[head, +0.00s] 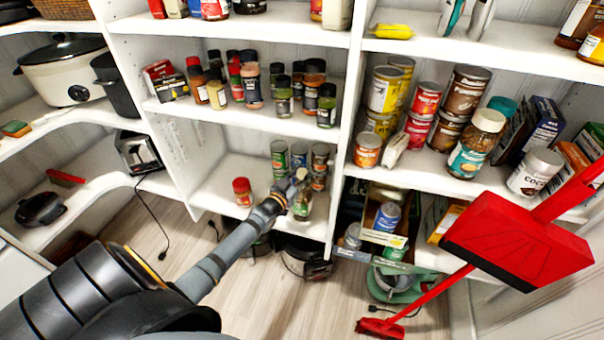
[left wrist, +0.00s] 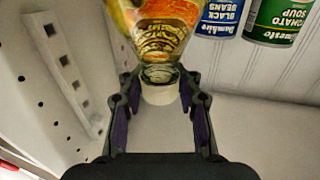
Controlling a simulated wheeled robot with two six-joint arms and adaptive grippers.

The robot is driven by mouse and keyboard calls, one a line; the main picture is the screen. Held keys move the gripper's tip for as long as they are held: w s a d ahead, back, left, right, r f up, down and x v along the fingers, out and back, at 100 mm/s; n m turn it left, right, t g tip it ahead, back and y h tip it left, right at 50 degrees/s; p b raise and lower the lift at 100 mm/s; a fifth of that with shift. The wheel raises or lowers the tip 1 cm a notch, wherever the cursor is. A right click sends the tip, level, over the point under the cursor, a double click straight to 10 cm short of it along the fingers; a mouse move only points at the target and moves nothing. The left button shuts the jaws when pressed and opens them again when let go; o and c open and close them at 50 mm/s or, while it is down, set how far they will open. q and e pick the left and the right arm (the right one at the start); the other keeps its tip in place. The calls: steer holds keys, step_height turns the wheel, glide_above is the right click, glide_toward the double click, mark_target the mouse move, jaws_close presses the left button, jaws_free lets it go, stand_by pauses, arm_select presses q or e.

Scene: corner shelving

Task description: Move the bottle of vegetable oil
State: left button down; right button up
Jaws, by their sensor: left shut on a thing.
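The bottle of vegetable oil (head: 302,209) is at the lower middle shelf (head: 215,188), partly hidden by my left gripper (head: 299,186) in the head view. In the left wrist view the bottle (left wrist: 160,30) has clear sides, a yellow and orange label and a pale cap. Its neck lies between the two fingers of my left gripper (left wrist: 160,88), which is shut on it. I cannot tell whether the bottle's base touches the shelf. My right gripper is not in view.
Several cans (head: 279,158) stand just behind the bottle, among them a black beans can (left wrist: 219,14) and a tomato soup can (left wrist: 278,20). A red-capped jar (head: 242,191) stands to the left. A shelf of spice jars (head: 252,85) is above. A red broom and dustpan (head: 515,240) are at right.

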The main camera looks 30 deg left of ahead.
arm_select(q)
steer(key=shift+d, duration=0.15)
steer(key=c, duration=0.8)
jaws_free()
steer(key=shift+s, duration=0.15)
steer(key=s, duration=1.1)
steer(key=shift+s, duration=0.3)
